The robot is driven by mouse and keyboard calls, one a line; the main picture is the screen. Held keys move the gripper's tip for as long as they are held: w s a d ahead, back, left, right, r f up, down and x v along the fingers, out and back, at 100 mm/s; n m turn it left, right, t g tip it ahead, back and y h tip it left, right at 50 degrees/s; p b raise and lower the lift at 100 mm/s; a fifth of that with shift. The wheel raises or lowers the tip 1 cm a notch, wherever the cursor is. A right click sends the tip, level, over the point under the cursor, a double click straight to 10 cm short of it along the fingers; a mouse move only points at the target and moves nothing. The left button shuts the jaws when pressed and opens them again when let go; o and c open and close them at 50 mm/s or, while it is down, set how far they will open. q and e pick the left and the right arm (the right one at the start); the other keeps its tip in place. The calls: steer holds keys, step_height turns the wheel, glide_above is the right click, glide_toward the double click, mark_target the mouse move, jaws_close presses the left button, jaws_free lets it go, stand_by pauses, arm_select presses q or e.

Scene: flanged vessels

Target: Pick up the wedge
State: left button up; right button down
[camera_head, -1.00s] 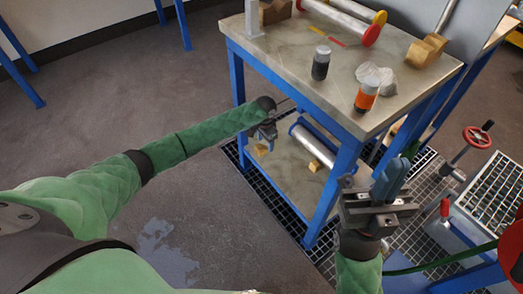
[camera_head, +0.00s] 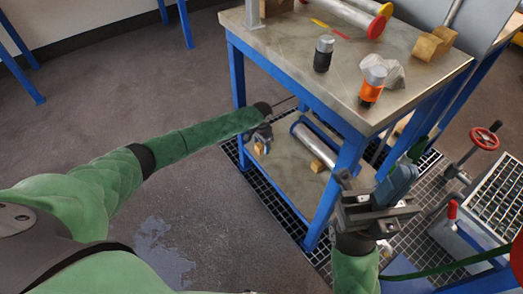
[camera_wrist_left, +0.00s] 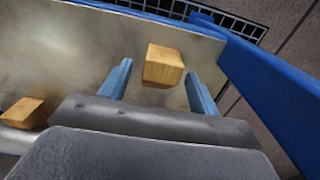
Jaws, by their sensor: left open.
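A small wooden wedge (camera_wrist_left: 163,65) lies on the lower shelf, between the blue fingers of my open left gripper (camera_wrist_left: 160,88) in the left wrist view. The wedge sits toward the fingertip end, with gaps to both fingers. In the head view, the wedge (camera_head: 259,147) shows partly below my left gripper (camera_head: 264,138), which reaches under the tabletop. A second wooden wedge (camera_head: 317,165) lies beside a flanged cylinder (camera_head: 316,142) on the shelf; that wedge (camera_wrist_left: 24,112) also shows in the wrist view. My right gripper (camera_head: 388,190) is at the bench's right corner; its jaw gap is unclear.
The bench top (camera_head: 290,48) above bears a dark bottle (camera_head: 323,54), an orange bottle (camera_head: 371,87) and a crumpled cloth (camera_head: 390,72). A blue leg (camera_head: 335,195) stands at the near corner. In the wrist view, a blue frame rail (camera_wrist_left: 265,85) runs close right of the fingers.

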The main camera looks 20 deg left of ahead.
arm_select(q)
steer(key=shift+f, duration=0.15)
steer(key=shift+c, duration=0.2)
steer(key=c, duration=1)
steer(key=shift+c, duration=0.2)
